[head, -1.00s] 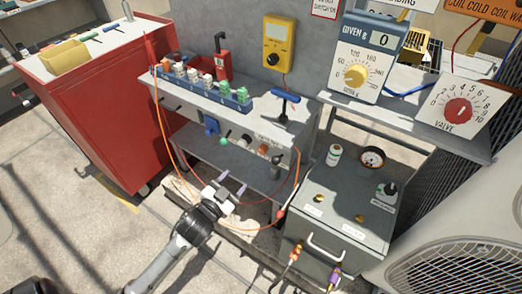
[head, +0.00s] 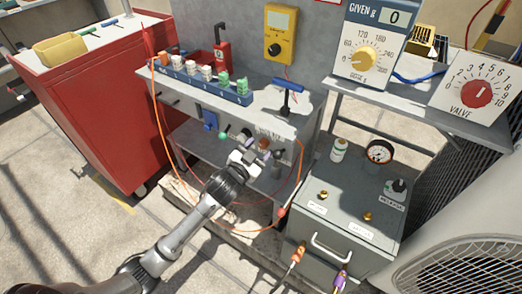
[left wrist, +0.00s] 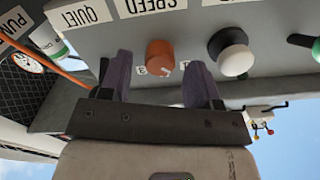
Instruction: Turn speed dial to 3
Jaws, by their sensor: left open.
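The speed dial is an orange knob (left wrist: 160,55) on the grey bench front, beside an upside-down SPEED label (left wrist: 148,6) in the left wrist view. Small number marks lie around its edge, partly hidden and too small to read surely. My left gripper (left wrist: 161,80) is open, with one purple-grey finger on each side of the knob. I cannot tell whether they touch it. In the head view my left gripper (head: 246,152) is at the bench front and partly covers the controls. My right gripper is not in view.
A white knob (left wrist: 235,52) and a green-tipped control (left wrist: 305,41) sit close beside the dial in the left wrist view. A blue T-handle (head: 288,88) stands on the bench above. An orange hose (head: 160,130) hangs at the left. A grey cabinet (head: 345,205) stands at the right.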

